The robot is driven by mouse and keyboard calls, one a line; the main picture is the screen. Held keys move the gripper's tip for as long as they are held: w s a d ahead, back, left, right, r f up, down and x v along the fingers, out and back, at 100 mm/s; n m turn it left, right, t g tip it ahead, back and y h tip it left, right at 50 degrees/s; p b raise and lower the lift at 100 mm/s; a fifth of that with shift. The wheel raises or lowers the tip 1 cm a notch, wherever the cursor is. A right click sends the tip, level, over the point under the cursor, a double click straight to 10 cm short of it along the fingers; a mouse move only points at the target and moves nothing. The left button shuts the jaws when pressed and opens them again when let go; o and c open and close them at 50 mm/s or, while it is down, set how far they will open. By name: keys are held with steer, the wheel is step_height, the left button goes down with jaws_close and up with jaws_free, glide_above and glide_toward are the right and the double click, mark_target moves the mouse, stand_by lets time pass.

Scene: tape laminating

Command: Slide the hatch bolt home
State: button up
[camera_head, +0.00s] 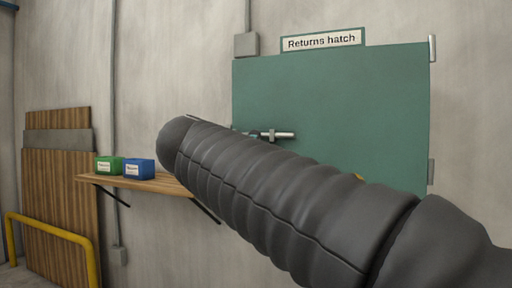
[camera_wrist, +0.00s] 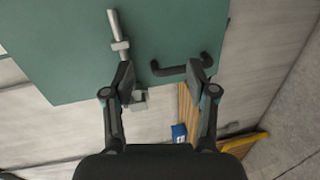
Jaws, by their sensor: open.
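The green hatch door (camera_head: 330,95) is on the wall under a "Returns hatch" sign. Its silver bolt (camera_head: 284,135) is a horizontal rod near the left edge, partly hidden by my arm. In the wrist view the bolt (camera_wrist: 115,26) runs down through a collar to beside the left finger. A small grey bracket (camera_wrist: 139,104) sits just past the hatch edge. My gripper (camera_wrist: 161,66) is open. Its left fingertip is close to the bolt; I cannot tell whether they touch. A black handle (camera_wrist: 172,71) shows between the fingers, near the right fingertip.
A wooden shelf (camera_head: 145,183) holds a green box (camera_head: 108,166) and a blue box (camera_head: 139,169) left of the hatch. A yellow rail (camera_head: 60,231) and wooden boards (camera_head: 60,200) stand further left. A grey wall box (camera_head: 246,45) is at the hatch's upper left.

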steer(key=n+t, duration=0.1)
steer(key=t, duration=0.1)
glide_toward(260, 135)
steer(key=s+a, duration=0.3)
steer(key=p+x, duration=0.1)
steer(key=x, duration=1.3)
steer(key=shift+s+d, duration=0.1)
steer(key=shift+d, duration=0.05)
steer(key=shift+c, duration=0.2)
jaws_close()
